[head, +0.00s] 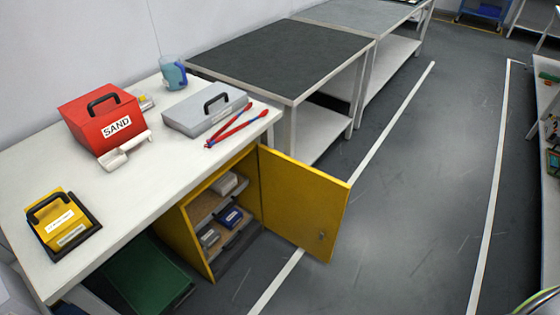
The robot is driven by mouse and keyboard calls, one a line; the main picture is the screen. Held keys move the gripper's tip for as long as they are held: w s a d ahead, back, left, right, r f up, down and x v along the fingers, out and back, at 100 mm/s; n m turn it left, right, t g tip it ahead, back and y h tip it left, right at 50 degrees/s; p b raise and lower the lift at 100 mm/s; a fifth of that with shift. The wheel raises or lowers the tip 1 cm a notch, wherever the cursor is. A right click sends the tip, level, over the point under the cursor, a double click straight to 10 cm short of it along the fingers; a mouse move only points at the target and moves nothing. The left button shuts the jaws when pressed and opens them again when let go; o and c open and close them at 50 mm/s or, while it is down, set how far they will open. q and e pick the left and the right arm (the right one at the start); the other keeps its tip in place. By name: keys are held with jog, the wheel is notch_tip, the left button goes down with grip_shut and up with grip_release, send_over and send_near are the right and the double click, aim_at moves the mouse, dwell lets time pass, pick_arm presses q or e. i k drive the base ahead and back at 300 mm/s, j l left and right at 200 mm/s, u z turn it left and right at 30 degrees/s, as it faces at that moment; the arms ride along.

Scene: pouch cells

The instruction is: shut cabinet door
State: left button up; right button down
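A yellow cabinet (172,225) stands under the white bench. Its yellow door (300,202) is swung wide open out over the floor, hinged on the cabinet's far edge. A small dark lock or handle shows near the door's free edge. Inside, shelves hold a few white, grey and blue boxes (230,217). Neither of my grippers is in view.
The white bench (150,190) carries a red sand box (88,130), a grey case (190,120), red-handled tongs, a blue container and a yellow case (60,222). A dark-topped table (280,55) stands beyond. The grey floor (400,200) right of the door is clear.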

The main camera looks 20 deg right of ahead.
aim_at(300, 202)
jog(key=l+u, duration=0.2)
jog(key=u, duration=0.25)
jog(key=l+u, duration=0.25)
jog(key=u, duration=0.2)
jog(key=l+u, duration=0.15)
jog(key=l, duration=0.25)
jog(key=k+l+u, duration=0.1)
jog(key=l, duration=0.3)
jog(key=k+l+u, duration=0.15)
jog(key=l, duration=0.25)
jog(key=l+u, duration=0.15)
jog(key=l, duration=0.2)
jog(key=k+l+u, duration=0.15)
jog(key=l, duration=0.2)
jog(key=k+l+u, duration=0.1)
jog(key=l, duration=0.3)
jog(key=k+l, duration=0.15)
jog(key=l, duration=0.2)
jog(key=k+l, duration=0.2)
jog(key=l, duration=0.2)
jog(key=k+l, duration=0.15)
jog(key=l, duration=0.2)
jog(key=k+l, duration=0.2)
jog(key=l, duration=0.15)
jog(key=k+l, duration=0.15)
jog(key=l, duration=0.25)
jog(key=i+l+u, duration=0.35)
jog(key=l, duration=0.25)
jog(key=i+l+u, duration=0.2)
jog(key=l, duration=0.15)
